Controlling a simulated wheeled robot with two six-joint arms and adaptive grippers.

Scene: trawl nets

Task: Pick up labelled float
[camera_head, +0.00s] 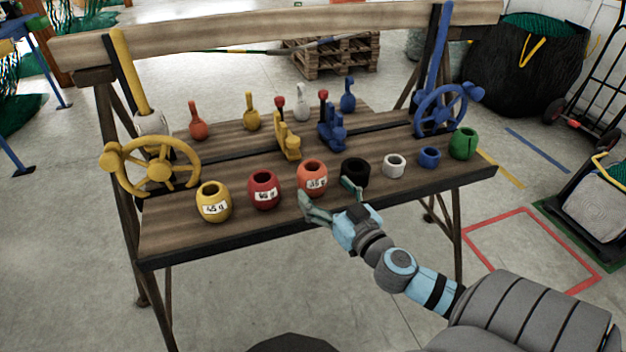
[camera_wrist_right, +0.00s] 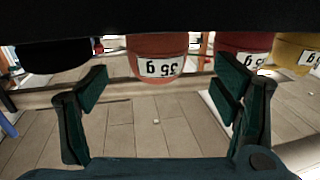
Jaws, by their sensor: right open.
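Three floats with white labels stand in the front row on the wooden table: a yellow one (camera_head: 213,191), a dark red one (camera_head: 264,180) and an orange-red one (camera_head: 312,167). The label on the orange-red float (camera_wrist_right: 157,46) reads 35 g in the right wrist view. My right gripper (camera_head: 327,190) is open at the table's front edge, close before the orange-red float. In the wrist view that float shows beyond and between the spread fingers (camera_wrist_right: 162,80), apart from them. My left gripper is not in view.
A black ring (camera_head: 354,167) stands right of the orange-red float, near one finger. White, blue and green pieces follow to the right. Levers and small bottle-shaped pieces stand behind. A yellow handwheel (camera_head: 158,172) and a blue handwheel (camera_head: 441,111) flank the table (camera_head: 190,241).

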